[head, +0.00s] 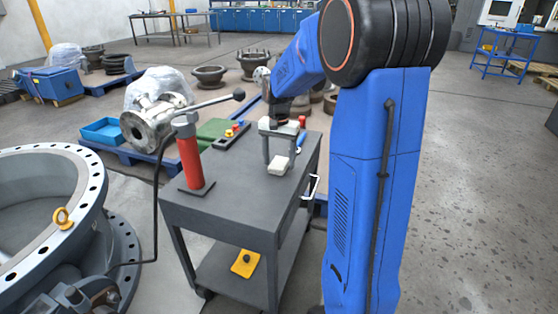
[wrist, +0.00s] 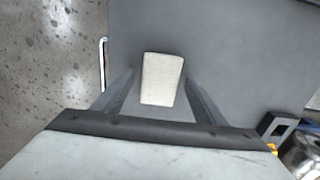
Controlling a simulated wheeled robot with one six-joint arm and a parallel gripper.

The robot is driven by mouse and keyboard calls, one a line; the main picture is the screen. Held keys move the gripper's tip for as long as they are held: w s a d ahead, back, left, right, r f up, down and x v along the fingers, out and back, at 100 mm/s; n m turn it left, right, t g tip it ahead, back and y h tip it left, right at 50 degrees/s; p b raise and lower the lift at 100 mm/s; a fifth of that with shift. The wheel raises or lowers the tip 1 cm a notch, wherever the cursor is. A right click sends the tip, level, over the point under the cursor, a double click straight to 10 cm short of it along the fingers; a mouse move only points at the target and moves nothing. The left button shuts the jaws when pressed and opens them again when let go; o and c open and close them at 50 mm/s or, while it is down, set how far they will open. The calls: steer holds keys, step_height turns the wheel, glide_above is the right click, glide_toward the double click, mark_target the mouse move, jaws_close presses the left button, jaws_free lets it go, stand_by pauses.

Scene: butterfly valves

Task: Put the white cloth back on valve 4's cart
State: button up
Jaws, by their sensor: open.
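The white cloth (head: 280,164) is a small folded off-white block lying on the dark grey top of the cart (head: 232,197). It also shows in the wrist view (wrist: 161,79), centred ahead of my gripper. My gripper (head: 278,160) points down over the cart top, close to the cloth. In the wrist view its two fingers (wrist: 161,88) are apart, one on each side of the cloth, with gaps between. The gripper is open and holds nothing. I cannot tell how high the fingertips are above the top. No number shows on the cart.
A red hand pump (head: 190,158) with a long lever stands at the cart's left end. A black tray (head: 231,136) with coloured pieces lies farther back. The large flanged valve body (head: 45,200) is at left. A yellow item (head: 245,263) lies on the lower shelf. Floor at right is open.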

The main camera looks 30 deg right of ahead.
mark_target(279, 163)
step_height(279, 163, up, 12)
steer(key=f, duration=0.1)
steer(key=s+a+r+n+t, duration=0.1)
steer(key=s+a+n, duration=0.1)
steer(key=s+a, duration=0.4)
steer(key=s+a+r+n+t, duration=0.1)
steer(key=s+a+n, duration=0.25)
steer(key=s, duration=0.45)
steer(key=s+a+f+n+t, duration=0.1)
steer(key=s+a+f+n, duration=0.1)
steer(key=s, duration=0.6)
steer(key=s+a+f+n+t, duration=0.1)
steer(key=s+a+f+n, duration=0.2)
steer(key=s, duration=0.5)
steer(key=shift+a+f+t, duration=0.4)
steer(key=shift+a+f, duration=0.2)
steer(key=shift+f, duration=0.55)
steer(key=shift+s, duration=0.1)
